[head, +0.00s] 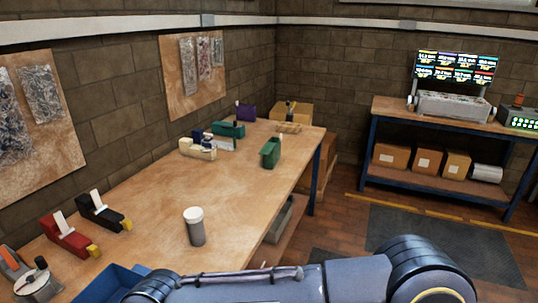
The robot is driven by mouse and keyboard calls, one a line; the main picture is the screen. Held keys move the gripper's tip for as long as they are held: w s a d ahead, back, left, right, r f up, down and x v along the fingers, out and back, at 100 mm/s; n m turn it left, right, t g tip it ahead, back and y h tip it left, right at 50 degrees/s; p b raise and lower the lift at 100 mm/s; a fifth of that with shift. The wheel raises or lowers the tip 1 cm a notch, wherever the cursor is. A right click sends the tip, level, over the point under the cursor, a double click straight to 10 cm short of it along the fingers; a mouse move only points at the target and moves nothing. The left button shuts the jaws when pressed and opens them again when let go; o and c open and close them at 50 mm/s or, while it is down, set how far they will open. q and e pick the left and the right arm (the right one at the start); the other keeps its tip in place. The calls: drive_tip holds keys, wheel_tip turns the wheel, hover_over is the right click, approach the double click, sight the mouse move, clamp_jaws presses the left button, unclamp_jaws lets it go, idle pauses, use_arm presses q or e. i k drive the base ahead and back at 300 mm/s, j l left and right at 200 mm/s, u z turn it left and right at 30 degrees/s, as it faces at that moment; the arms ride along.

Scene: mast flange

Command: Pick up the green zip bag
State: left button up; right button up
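Two dark green items are on the long wooden table (240,192). One green item (270,153) stands by the table's right edge, with a small pale piece at its top. The other green item (229,129) is farther back, among other objects. Both are small in the head view, and I cannot tell for sure which is the zip bag. A large grey arm link of mine fills the bottom of the view. Neither of my grippers shows, and nothing of mine touches the green items.
A grey cup with a white lid (195,227) stands mid-table. Red (70,235) and black (102,211) tape dispensers sit at left, a blue bin (112,285) in front. A cream dispenser (197,149) sits near the green items. The tabletop between is clear.

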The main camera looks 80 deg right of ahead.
sight(271, 151)
drive_tip(key=k+l+z, duration=0.2)
drive_tip(key=z, duration=0.15)
drive_tip(key=k+l+z, duration=0.2)
drive_tip(key=z, duration=0.2)
drive_tip(key=k+l+z, duration=0.1)
drive_tip(key=l+z, duration=0.25)
drive_tip(key=z, duration=1.5)
drive_tip(key=i+l+u, duration=0.1)
drive_tip(key=u, duration=0.75)
drive_tip(key=i+l+u, duration=0.45)
drive_tip(key=l, duration=0.2)
drive_tip(key=l+u, duration=0.2)
drive_tip(key=l, duration=0.15)
drive_tip(key=i+l+u, duration=0.25)
drive_tip(key=l, duration=0.15)
drive_tip(key=i+l, duration=0.1)
drive_tip(key=l, duration=0.55)
drive_tip(key=i+l+u, duration=0.1)
drive_tip(key=l, duration=0.55)
drive_tip(key=i+l, duration=0.1)
drive_tip(key=l, duration=0.55)
